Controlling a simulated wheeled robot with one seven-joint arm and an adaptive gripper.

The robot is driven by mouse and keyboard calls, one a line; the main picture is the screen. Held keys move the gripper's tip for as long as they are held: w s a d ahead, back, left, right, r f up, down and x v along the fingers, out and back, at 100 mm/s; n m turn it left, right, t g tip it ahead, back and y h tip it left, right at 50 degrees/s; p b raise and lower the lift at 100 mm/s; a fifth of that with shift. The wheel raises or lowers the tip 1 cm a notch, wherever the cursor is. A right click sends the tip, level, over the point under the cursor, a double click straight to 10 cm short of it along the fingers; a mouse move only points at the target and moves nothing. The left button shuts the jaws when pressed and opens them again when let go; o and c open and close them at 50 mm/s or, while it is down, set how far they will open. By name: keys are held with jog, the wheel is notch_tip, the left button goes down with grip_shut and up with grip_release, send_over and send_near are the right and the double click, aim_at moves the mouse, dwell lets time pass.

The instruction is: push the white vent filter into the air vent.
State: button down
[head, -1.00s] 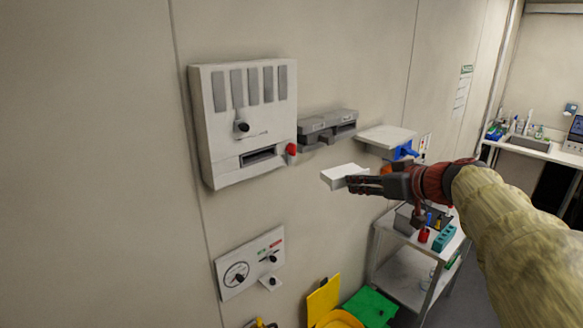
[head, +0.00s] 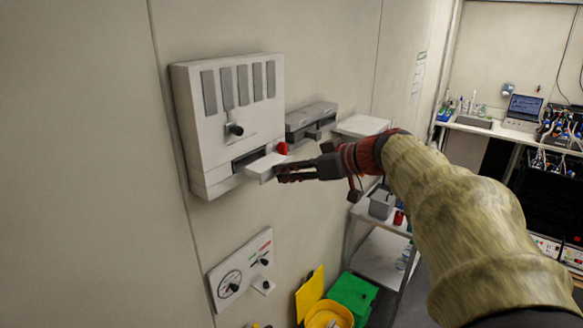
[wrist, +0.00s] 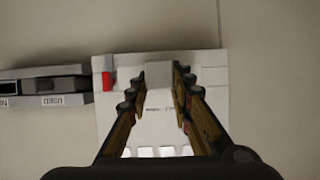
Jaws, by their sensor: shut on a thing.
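The white vent filter (head: 263,167) is a flat white block held out at the fingertips of my gripper (head: 284,173), which is shut on it. In the wrist view the filter (wrist: 159,74) sits between both fingers. The air vent is a white wall unit (head: 205,135) with grey slats above and a dark slot (head: 240,163) low on its front. The filter's far end overlaps the right part of the slot in the head view. I cannot tell whether its tip is inside the slot, because the filter covers that part.
A red knob (head: 282,148) sits at the unit's lower right, close to the filter. Grey holders (head: 312,118) and a white shelf (head: 362,126) are on the wall to the right. A gauge panel (head: 240,270) is below. A cart (head: 378,258) and bins (head: 352,294) stand lower right.

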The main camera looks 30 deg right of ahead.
aim_at(269, 163)
jog(key=shift+w+a+r+p, duration=0.1)
jog(key=shift+w+a+p, duration=0.1)
jog(key=shift+w+p, duration=0.25)
jog(key=shift+w+a+p, duration=0.15)
jog(key=shift+w+p, duration=0.2)
jog(key=shift+w, duration=0.3)
jog(key=shift+s, duration=0.1)
jog(key=shift+b, duration=2.5)
jog(key=shift+w+a+b, duration=0.25)
jog(key=shift+w+b, duration=0.25)
jog(key=shift+w, duration=0.1)
jog(key=shift+w+a+b, duration=0.2)
jog(key=shift+w+b, duration=0.25)
jog(key=shift+w, duration=0.2)
jog(key=shift+w+a+b, duration=0.25)
jog(key=shift+w+b, duration=0.25)
jog(key=shift+w, duration=0.1)
dwell(2.5)
